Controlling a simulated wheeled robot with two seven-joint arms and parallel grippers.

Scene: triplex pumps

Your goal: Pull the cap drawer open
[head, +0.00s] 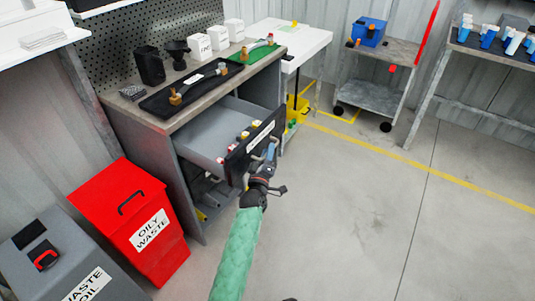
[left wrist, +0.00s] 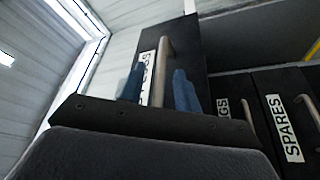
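A grey drawer (head: 205,140) with a dark front (head: 238,163) stands pulled out of the workbench, with several small red and yellow caps (head: 245,135) near its front edge. Its white label is too small to read in the head view. My left gripper (head: 269,160) is at the drawer's front. In the left wrist view, its two blue fingers (left wrist: 158,88) stand apart on either side of the upright-looking metal handle (left wrist: 164,65), with gaps showing. The label behind them is partly hidden. My right gripper is not in view.
A red oily waste bin (head: 120,215) and a grey waste oil bin (head: 55,262) stand left of the bench. A trolley (head: 375,97) stands behind. The floor (head: 370,210) at right is clear.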

